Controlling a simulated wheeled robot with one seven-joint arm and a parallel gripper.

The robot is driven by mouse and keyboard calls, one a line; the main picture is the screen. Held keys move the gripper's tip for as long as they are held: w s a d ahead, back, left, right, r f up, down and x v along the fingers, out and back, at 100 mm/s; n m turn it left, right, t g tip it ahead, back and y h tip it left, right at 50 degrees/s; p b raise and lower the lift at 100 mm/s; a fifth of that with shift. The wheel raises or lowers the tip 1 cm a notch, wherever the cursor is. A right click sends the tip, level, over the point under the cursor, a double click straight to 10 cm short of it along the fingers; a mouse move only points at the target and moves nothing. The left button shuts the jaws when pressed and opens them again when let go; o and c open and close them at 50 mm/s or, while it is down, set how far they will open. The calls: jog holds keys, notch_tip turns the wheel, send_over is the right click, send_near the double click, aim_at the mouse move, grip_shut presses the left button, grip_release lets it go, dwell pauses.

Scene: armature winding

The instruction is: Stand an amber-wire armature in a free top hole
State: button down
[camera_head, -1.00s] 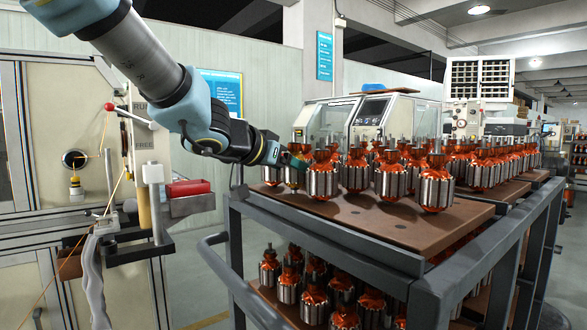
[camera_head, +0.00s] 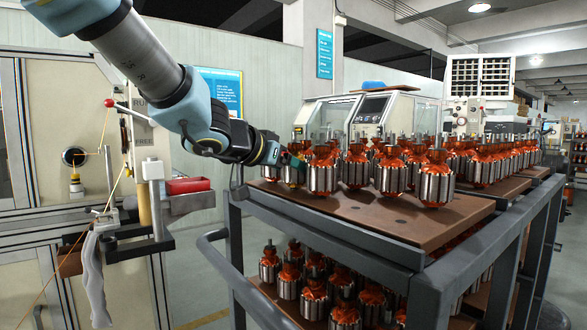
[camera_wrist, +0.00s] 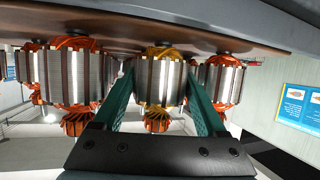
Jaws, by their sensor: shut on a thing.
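The amber-wire armature (camera_wrist: 155,85) is in the middle of the wrist view, where the picture is upside down. My gripper (camera_wrist: 163,95) has its green fingers on both sides of it and is shut on it. The armature looks upright, its far end close to the brown top board (camera_wrist: 240,40); I cannot tell if it is seated in a hole. In the head view my gripper (camera_head: 290,161) is at the left back corner of the top board (camera_head: 350,213), and the armature is mostly hidden.
Orange-wire armatures (camera_head: 323,172) stand close by on the board, and one (camera_wrist: 75,80) is beside my finger in the wrist view. More stand on the lower shelf (camera_head: 288,282). The cart's grey frame (camera_head: 320,238) borders the board. A winding machine (camera_head: 75,130) stands at the left.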

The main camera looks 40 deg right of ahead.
grip_release()
jog(key=shift+f, duration=0.1)
jog(key=p+v, duration=0.2)
jog(key=v, duration=0.9)
jog(key=shift+r+p, duration=0.2)
jog(key=shift+p, duration=0.2)
